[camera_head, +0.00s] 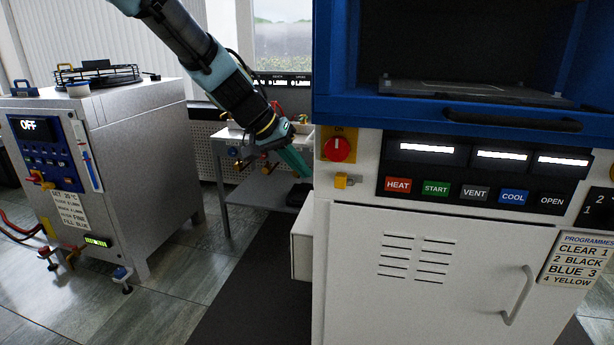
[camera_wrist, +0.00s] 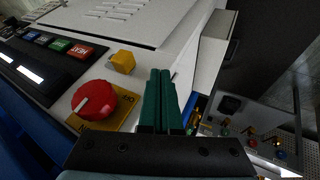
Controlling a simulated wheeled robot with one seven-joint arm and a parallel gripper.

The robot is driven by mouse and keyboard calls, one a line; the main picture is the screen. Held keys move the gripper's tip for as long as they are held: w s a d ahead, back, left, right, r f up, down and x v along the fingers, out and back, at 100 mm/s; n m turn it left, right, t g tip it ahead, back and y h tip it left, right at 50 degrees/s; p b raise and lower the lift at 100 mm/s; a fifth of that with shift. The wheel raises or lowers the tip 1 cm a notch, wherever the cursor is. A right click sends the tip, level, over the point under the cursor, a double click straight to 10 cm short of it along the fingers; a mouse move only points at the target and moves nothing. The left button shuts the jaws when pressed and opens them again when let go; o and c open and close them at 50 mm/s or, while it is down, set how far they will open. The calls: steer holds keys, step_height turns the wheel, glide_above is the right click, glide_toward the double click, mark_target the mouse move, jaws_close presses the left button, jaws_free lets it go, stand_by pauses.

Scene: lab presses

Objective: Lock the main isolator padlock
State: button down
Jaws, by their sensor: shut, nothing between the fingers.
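The main isolator is a red rotary knob (camera_head: 337,149) on a yellow plate at the upper left of the white press front. A small yellow block that looks like the padlock (camera_head: 342,181) sits just below it. In the wrist view the red knob (camera_wrist: 93,101) and the yellow padlock (camera_wrist: 122,62) are left of my fingers. Whether its shackle is open or closed cannot be told. My gripper (camera_head: 305,173) is beside the press's left edge, left of the padlock and apart from it. Its green fingers (camera_wrist: 160,73) are shut and empty.
The press has a button row (camera_head: 475,190), a door handle (camera_head: 518,295) and a blue upper frame (camera_head: 455,118). A white box (camera_head: 302,243) juts from its left side. A grey machine (camera_head: 140,150) stands left. A small table (camera_head: 255,190) stands behind my gripper. Dark floor lies between.

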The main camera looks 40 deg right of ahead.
steer(key=b+v, duration=0.1)
steer(key=v, duration=0.7)
steer(key=shift+r, duration=0.2)
steer(key=shift+a, duration=0.1)
steer(key=w+a+f+n+t+y, duration=0.1)
steer(key=w+a+f+n, duration=0.15)
steer(key=a, duration=0.45)
steer(key=w+a+f+n+t+y+p, duration=0.1)
steer(key=w+a+f, duration=0.1)
steer(key=w+a, duration=0.35)
steer(key=w+a+f+n+t+y, duration=0.1)
steer(key=a+f+n, duration=0.15)
steer(key=a, duration=0.65)
steer(key=s+a+f+n+y, duration=0.2)
steer(key=a+f, duration=0.1)
steer(key=a, duration=0.9)
steer(key=s+a+f+n+y+p, duration=0.1)
steer(key=s+a+f+n, duration=0.1)
steer(key=a, duration=1)
steer(key=shift+s+a+f+n+t+y, duration=0.15)
steer(key=shift+a+f+n+t+y, duration=0.2)
steer(key=shift+n, duration=0.45)
